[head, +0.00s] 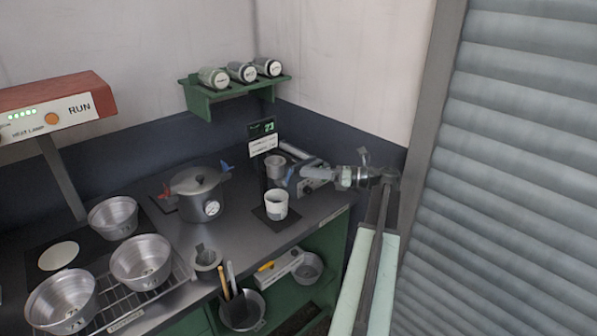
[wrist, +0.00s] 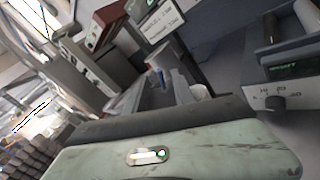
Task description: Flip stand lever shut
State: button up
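The stand (head: 264,182) is a dark upright with a green "23" display (head: 262,128) and a white label, at the back of the counter. A metal cup (head: 275,166) shows at it. A small blue piece (head: 289,177) beside the stand may be its lever; its position is unclear. My gripper (head: 304,173) comes in from the right, close to that blue piece; I cannot tell whether they touch. In the wrist view my pale green gripper body fills the bottom and hides its fingertips. A small blue and red piece (wrist: 157,75) shows beyond it.
A white cup (head: 277,204) stands on a dark mat in front of the stand. A lidded pot (head: 198,194) is to the left. Metal pans (head: 141,262) fill the left front.

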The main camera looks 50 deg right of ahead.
aim_at(288, 177)
jog(key=x, duration=0.3)
jog(key=shift+w+a, duration=0.25)
